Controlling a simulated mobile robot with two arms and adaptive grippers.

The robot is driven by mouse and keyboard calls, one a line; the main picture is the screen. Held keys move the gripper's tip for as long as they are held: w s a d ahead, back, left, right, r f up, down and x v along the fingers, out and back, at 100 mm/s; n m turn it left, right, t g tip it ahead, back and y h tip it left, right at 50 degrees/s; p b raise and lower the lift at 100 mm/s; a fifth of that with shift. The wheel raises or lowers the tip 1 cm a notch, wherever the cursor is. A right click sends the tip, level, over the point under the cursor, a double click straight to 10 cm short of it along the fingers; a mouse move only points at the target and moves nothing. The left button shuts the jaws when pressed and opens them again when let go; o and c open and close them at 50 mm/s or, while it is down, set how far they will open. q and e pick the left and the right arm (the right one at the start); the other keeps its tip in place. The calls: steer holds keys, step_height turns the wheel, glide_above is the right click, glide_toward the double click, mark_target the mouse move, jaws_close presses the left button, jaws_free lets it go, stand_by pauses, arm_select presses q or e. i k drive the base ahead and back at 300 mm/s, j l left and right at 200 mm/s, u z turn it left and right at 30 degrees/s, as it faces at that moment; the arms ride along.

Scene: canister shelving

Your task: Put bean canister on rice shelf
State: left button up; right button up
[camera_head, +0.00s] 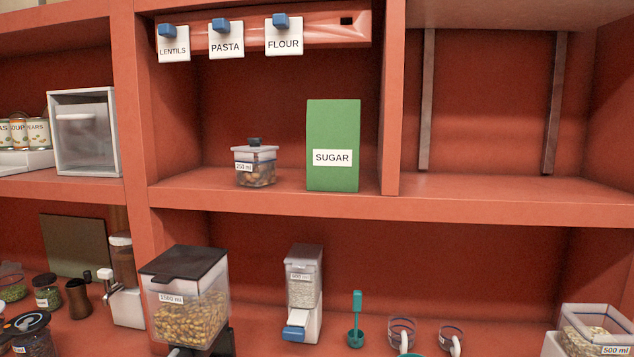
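A small clear square canister (255,170) with a dark knob and a 250 ml label stands on the middle shelf (270,203). It holds brown pieces that could be beans. No canister or shelf shows a readable bean or rice label.
A green SUGAR box (333,150) stands right of the small canister. The right shelf bay (490,188) is empty. A teal scoop (356,325), glass cups (402,332) and a 500 ml container (592,335) sit below. A clear bin (84,135) stands at the left.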

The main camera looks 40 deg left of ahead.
mark_target(201, 182)
steer(key=k+j, duration=0.15)
steer(key=j, duration=0.25)
steer(key=k+j, duration=0.15)
steer(key=j, duration=0.2)
steer(key=k+j+u, duration=0.1)
steer(key=j, duration=0.3)
steer(key=k+j, duration=0.2)
steer(key=j, duration=0.2)
steer(key=k+j+u, duration=0.1)
steer(key=j, duration=0.3)
steer(key=k+j, duration=0.15)
steer(key=j, duration=0.25)
